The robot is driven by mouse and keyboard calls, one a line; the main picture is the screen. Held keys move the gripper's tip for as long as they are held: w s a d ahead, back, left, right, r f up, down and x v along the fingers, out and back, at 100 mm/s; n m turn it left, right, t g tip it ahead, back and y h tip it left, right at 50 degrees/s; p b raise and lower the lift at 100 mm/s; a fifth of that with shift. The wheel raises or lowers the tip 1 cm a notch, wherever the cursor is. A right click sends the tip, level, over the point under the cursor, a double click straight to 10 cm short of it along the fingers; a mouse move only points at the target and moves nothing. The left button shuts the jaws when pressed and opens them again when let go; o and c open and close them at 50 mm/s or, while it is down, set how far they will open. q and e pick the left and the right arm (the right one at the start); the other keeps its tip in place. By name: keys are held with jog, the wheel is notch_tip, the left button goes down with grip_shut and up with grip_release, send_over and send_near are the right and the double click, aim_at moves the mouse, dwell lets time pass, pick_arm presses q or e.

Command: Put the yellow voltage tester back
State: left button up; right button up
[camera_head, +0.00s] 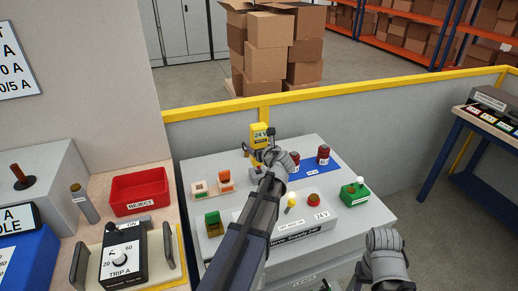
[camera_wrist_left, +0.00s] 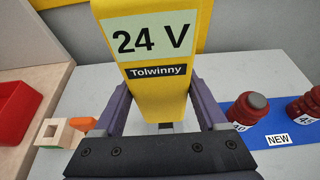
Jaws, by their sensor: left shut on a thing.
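The yellow voltage tester (camera_head: 259,134), labelled "24 V", is upright near the back edge of the grey bench top (camera_head: 310,148). In the left wrist view the tester (camera_wrist_left: 155,70) fills the top middle, with "Tolwinny" under its label. My left gripper (camera_head: 264,160) is shut on it, one purple finger on each side.
Red parts stand on a blue "NEW" mat (camera_head: 325,170), right of the tester. Left are small orange-and-wood blocks (camera_head: 225,180) and a red reject tray (camera_head: 139,191). A grey 24 V unit (camera_head: 318,217) and green box (camera_head: 354,196) stand in front. A yellow-topped barrier (camera_head: 400,85) runs behind.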

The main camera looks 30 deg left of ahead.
pick_arm(q)
jog(key=shift+f+b, duration=2.15)
jog(key=shift+b, duration=0.05)
dwell(0.3)
jog(key=o, duration=1.6)
jog(key=shift+d, duration=0.1)
jog(key=p+v, duration=0.3)
jog(key=v, duration=0.4)
jog(key=shift+s+d+r, duration=0.15)
jog(key=shift+s+r, duration=0.05)
jog(key=shift+s, duration=0.05)
